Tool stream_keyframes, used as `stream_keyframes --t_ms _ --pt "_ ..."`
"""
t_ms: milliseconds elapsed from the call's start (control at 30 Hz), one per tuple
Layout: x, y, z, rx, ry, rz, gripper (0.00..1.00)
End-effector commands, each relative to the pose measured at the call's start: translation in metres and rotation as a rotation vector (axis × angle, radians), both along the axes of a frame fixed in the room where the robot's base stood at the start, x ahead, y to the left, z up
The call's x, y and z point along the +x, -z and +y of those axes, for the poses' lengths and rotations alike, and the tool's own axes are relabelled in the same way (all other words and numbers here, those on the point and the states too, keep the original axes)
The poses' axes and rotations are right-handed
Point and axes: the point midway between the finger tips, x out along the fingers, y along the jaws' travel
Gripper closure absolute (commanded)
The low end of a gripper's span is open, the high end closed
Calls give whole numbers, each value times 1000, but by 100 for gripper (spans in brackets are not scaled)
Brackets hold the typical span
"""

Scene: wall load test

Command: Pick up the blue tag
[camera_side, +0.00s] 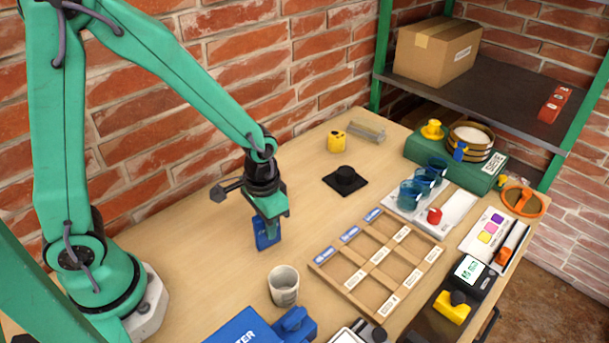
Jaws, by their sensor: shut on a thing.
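The blue tag (262,241) is a flat blue piece in the middle of the table, standing about upright below my gripper. My gripper (268,222) points down and is shut on the upper part of the tag. The green jaw covers part of the tag's face. I cannot tell whether the tag's lower edge touches the table or hangs just above it.
A grey cup (283,286) stands close in front of the tag. A wooden divided tray (345,282) lies to the right. A black square base with a knob (345,181) is behind right. A blue box (243,330) is at the front. A brick wall (225,60) rises behind.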

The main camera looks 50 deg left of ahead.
Motion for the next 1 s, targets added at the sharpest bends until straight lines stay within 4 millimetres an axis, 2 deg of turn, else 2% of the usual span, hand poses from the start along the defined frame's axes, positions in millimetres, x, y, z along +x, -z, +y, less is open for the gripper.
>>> stream_keyframes --t_ms 167,433,1000 --pt "1 -11 0 0 0 -3 100" --pt "0 -41 -2 -1 2 -5 100" --pt "-62 -91 -65 -1 6 -3 100"
